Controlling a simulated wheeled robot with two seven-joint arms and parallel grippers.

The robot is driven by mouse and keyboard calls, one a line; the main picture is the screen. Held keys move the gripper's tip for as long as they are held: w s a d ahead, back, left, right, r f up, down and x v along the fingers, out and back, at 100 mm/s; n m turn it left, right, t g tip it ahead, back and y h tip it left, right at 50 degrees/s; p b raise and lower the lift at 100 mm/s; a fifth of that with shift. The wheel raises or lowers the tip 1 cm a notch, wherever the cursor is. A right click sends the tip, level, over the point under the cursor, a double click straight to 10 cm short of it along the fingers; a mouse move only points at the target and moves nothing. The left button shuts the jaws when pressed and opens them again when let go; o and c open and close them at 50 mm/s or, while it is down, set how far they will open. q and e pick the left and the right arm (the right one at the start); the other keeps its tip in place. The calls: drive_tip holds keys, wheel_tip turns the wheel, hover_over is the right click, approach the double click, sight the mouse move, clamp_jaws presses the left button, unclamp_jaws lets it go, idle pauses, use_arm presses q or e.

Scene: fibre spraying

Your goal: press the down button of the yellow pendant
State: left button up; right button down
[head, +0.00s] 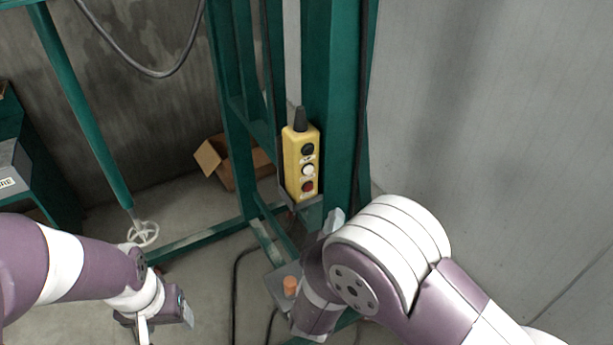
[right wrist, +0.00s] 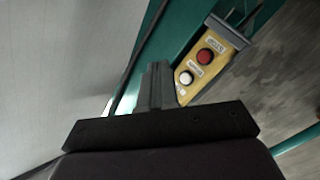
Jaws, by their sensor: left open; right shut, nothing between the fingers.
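The yellow pendant (head: 292,170) hangs upright against a green post, with a black button (head: 307,149) on top, a white button (head: 308,170) in the middle and a red button (head: 307,187) at the bottom.
Green steel posts (head: 340,90) stand behind the pendant, with a grey wall (head: 490,120) at right. An open cardboard box (head: 222,165) lies behind, and a white handwheel (head: 143,233) is at left. Dark cables run along the frame and floor.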

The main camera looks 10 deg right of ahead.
sight(309, 170)
drive_tip(key=shift+d+r+n+t+h, duration=0.2)
drive_tip(key=shift+r+h, duration=0.15)
drive_tip(key=shift+r, duration=0.25)
drive_tip(key=shift+d+r+n+t+h, duration=0.1)
drive_tip(key=shift+d+r+n+h, duration=0.1)
drive_tip(key=shift+r+h, duration=0.3)
drive_tip(key=shift+r, duration=0.1)
drive_tip(key=w+a+b, duration=0.2)
drive_tip(key=w+a, duration=0.1)
drive_tip(key=w, duration=0.5)
drive_tip(key=shift+w, duration=0.15)
idle(1.3)
drive_tip(key=shift+w+a, duration=0.15)
drive_tip(key=shift+w, duration=0.25)
